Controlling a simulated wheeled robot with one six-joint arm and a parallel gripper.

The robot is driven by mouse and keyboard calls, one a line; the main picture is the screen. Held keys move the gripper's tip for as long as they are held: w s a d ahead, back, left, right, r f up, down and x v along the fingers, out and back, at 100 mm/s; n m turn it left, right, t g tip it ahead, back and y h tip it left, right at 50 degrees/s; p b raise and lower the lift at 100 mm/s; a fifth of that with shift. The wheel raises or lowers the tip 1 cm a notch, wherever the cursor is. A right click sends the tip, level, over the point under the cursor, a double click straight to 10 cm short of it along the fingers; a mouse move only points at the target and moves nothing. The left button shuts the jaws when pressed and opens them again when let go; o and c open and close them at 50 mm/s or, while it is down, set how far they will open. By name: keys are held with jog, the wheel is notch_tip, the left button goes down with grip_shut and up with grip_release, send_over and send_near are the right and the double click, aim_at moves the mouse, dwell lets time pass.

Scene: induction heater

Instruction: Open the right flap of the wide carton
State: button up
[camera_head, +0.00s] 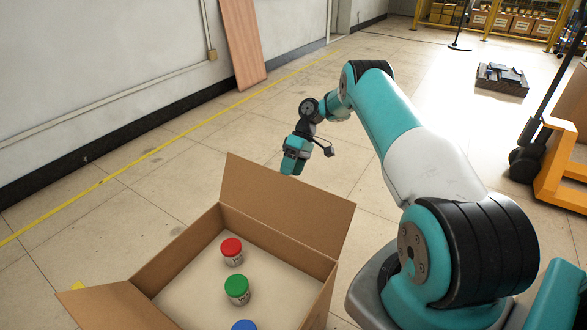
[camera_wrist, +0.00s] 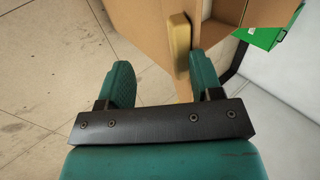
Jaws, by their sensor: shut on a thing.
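The wide brown carton (camera_head: 180,247) stands open at the bottom of the head view. Its far flap (camera_head: 285,207) stands up and leans outward, and another flap (camera_head: 115,308) spreads out at the lower left. My gripper (camera_head: 291,171) is just beyond the far flap's upper edge, pointing down. In the wrist view a brown cardboard panel (camera_wrist: 140,25) with a rounded tan piece (camera_wrist: 179,45) reaches between the fingers of my gripper (camera_wrist: 160,72). The right finger lies against it; a gap shows beside the left finger. The exact contact is partly hidden.
Jars with red (camera_head: 232,246), green (camera_head: 237,284) and blue (camera_head: 244,325) lids stand inside the carton. A green box (camera_wrist: 265,37) shows in the wrist view. An orange cart (camera_head: 560,170) is at right.

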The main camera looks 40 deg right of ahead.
notch_tip(320, 180, up, 20)
jog(key=p, duration=1.1)
